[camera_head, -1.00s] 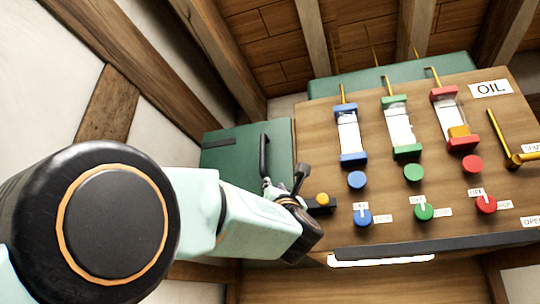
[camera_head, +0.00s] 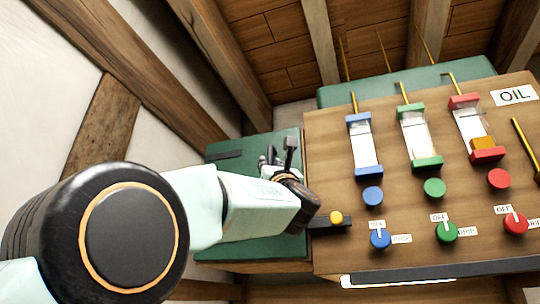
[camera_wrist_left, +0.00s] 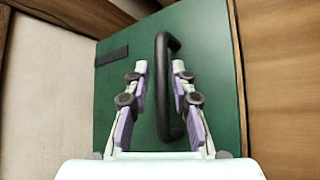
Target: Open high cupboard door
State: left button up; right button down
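The green cupboard door (camera_head: 229,178) is at the left of the wooden oil panel in the head view and looks closed. It fills the middle of the left wrist view (camera_wrist_left: 215,60). Its black bar handle (camera_wrist_left: 163,95) runs upright between the spread fingers of my left gripper (camera_wrist_left: 160,75). The fingers are apart from the handle on both sides. In the head view my left gripper (camera_head: 277,160) is in front of the door and hides most of the handle. My right gripper is in neither view.
The wooden panel (camera_head: 330,130) right of the door carries blue, green and red gauges, buttons and knobs. A black latch-like piece with a yellow knob (camera_head: 336,217) sticks out near my left wrist. A white wall (camera_head: 45,110) and timber beams (camera_head: 105,125) stand at the left.

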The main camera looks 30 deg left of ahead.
pick_arm(q)
jog(key=shift+w+a+r+p, duration=0.25)
jog(key=shift+r+p, duration=0.15)
jog(key=shift+r, duration=0.25)
jog(key=shift+w+a, duration=0.3)
jog(key=shift+w, duration=0.25)
jog(key=shift+s+d, duration=0.1)
jog(key=shift+s, duration=0.2)
jog(key=shift+c, duration=2)
jog(key=shift+w, duration=0.1)
grip_shut()
